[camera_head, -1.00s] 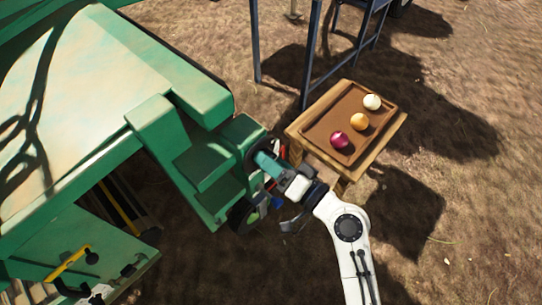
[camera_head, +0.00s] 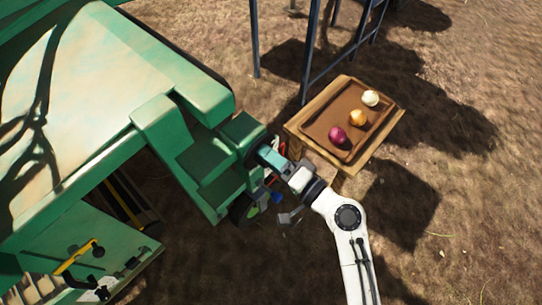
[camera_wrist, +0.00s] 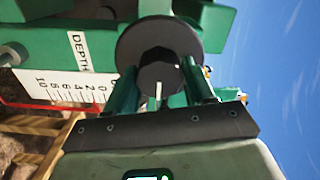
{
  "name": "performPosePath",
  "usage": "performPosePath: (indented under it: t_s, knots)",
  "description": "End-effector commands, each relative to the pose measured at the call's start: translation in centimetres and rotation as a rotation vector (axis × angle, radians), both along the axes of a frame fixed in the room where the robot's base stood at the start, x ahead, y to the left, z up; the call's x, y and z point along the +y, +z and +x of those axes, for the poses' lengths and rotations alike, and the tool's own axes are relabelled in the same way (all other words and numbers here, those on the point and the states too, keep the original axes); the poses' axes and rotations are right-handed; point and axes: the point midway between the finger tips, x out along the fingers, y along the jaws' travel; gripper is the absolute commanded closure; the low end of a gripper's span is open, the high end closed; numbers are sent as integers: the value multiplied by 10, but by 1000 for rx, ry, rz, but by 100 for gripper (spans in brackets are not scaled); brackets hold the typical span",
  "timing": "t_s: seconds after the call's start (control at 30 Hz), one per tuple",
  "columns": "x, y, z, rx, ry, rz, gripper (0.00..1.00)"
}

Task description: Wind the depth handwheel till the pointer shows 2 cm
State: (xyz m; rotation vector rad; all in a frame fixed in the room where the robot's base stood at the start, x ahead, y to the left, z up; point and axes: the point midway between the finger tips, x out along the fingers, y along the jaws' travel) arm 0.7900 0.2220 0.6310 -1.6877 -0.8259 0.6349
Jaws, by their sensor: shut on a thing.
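The depth handwheel, a dark disc with a faceted hub and a pale line on it, fills the upper middle of the wrist view (camera_wrist: 133,47). In the head view it shows as a dark rim (camera_head: 251,153) on the green machine's corner. My gripper (camera_wrist: 161,80) has one green finger on each side of the hub and is shut on it; it also shows in the head view (camera_head: 268,155). The white DEPTH scale (camera_wrist: 62,84) is left of the wheel, marked 10 down to 0. A red strip runs along its lower edge; the pointer's exact reading is unclear.
The green machine (camera_head: 185,95) stands at the left. A wooden table (camera_head: 300,127) right of my gripper carries a brown tray (camera_head: 318,132) with a red, an orange and a white onion. A dark metal frame (camera_head: 309,60) stands behind it.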

Motion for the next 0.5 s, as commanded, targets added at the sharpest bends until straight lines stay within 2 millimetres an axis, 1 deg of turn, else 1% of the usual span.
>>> performPosePath:
  t_s: [0.03,0.17,0.2,0.4,0.5]
  knots:
    - [-4,1,3,-4,-11,-1,77]
    - [-4,1,3,-5,-12,-1,77]
    - [-4,1,3,-5,-12,-1,43]
    - [-2,1,2,-3,-7,-1,25]
    - [-2,0,1,-3,-5,-2,25]
